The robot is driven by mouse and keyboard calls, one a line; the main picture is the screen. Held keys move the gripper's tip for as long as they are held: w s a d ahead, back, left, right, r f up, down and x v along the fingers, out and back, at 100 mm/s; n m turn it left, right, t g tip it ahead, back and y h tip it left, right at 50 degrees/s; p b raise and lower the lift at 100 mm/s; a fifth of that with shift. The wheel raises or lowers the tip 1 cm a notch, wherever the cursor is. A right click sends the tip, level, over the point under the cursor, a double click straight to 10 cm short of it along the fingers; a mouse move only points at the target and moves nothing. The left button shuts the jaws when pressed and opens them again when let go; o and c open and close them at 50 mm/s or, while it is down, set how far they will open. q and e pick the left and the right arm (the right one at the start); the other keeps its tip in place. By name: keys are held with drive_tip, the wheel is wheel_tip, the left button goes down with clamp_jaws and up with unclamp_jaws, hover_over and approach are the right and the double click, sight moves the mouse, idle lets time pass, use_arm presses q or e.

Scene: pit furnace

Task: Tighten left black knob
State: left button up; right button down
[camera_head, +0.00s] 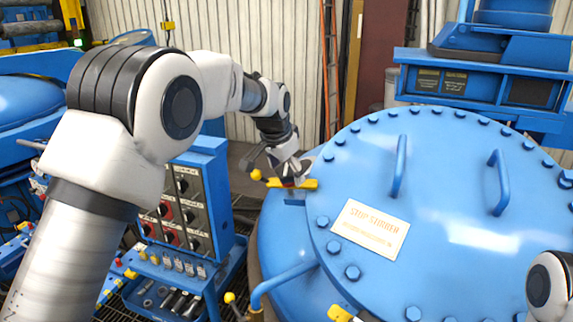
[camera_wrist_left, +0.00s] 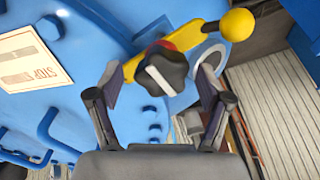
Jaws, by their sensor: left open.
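In the left wrist view the black knob (camera_wrist_left: 164,72) has a pale stripe across its face and sits on a yellow lever (camera_wrist_left: 190,36) with a red part behind it. My left gripper (camera_wrist_left: 160,84) is open, with one finger on each side of the knob. Contact between fingers and knob cannot be told. In the head view my left gripper (camera_head: 288,170) is at the lever (camera_head: 308,184), at the left edge of the blue round lid (camera_head: 450,170); it hides most of the knob there. My right gripper is out of view.
The lever's yellow ball (camera_wrist_left: 237,25) sticks out beside one finger. A control panel (camera_head: 190,205) stands left of the lid, with a tool tray (camera_head: 165,293) below it. The lid carries bolts, handles and a sign (camera_head: 370,229). Another yellow ball (camera_head: 229,297) is lower down.

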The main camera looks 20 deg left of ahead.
use_arm(q)
drive_tip(key=shift+w+f, duration=0.5)
drive_tip(key=shift+w, duration=0.3)
drive_tip(key=shift+s+r, duration=0.1)
drive_tip(key=c, duration=0.5)
drive_tip(key=shift+s+r, duration=0.2)
drive_tip(key=shift+s, duration=0.1)
drive_tip(key=c, duration=0.5)
drive_tip(key=shift+c, duration=0.9)
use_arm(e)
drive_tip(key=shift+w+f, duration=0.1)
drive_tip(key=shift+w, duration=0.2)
